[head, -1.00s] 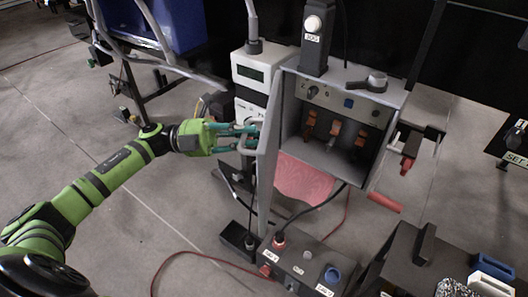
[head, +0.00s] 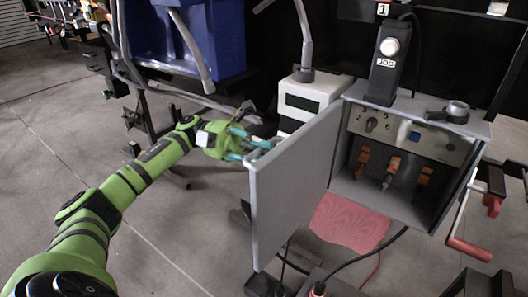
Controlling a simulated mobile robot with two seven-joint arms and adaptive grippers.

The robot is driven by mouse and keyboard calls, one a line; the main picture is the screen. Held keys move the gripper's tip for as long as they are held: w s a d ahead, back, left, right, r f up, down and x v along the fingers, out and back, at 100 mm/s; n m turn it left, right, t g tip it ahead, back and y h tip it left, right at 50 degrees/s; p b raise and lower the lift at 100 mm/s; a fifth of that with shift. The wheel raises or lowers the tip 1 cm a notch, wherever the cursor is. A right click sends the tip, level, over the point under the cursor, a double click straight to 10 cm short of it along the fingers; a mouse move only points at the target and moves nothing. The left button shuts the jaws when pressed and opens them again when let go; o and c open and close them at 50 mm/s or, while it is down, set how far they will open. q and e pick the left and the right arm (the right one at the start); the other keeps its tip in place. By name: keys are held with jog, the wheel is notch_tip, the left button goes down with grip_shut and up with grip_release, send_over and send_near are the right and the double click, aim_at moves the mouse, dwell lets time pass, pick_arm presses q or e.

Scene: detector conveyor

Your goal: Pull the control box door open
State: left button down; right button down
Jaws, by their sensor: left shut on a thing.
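The control box (head: 378,203) is a grey open-fronted box at right, with a dial, a blue button and several orange-handled switches inside. Its grey door (head: 292,190) hangs on the left side and stands swung well out, so the interior shows. My left gripper (head: 254,150), on the green arm from the left, is shut on the door handle (head: 265,150) at the door's outer face, near its upper free edge. Part of the handle is hidden by the fingers. My right gripper does not show.
A white meter box (head: 307,96) stands behind the door. A black JOG unit (head: 385,60) sits on top of the control box. A red crank handle (head: 469,249) sticks out at right. A blue bin (head: 192,38) stands at the back left.

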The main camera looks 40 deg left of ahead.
pick_arm(q)
jog(key=shift+w+a, duration=0.1)
jog(key=shift+a, duration=0.05)
jog(key=c, duration=1.2)
grip_release()
jog(key=shift+o, duration=0.2)
jog(key=a+f, duration=0.1)
jog(key=a, duration=0.6)
jog(key=shift+w+a+f, duration=0.15)
jog(key=shift+w+f, duration=0.05)
jog(key=shift+w, duration=0.05)
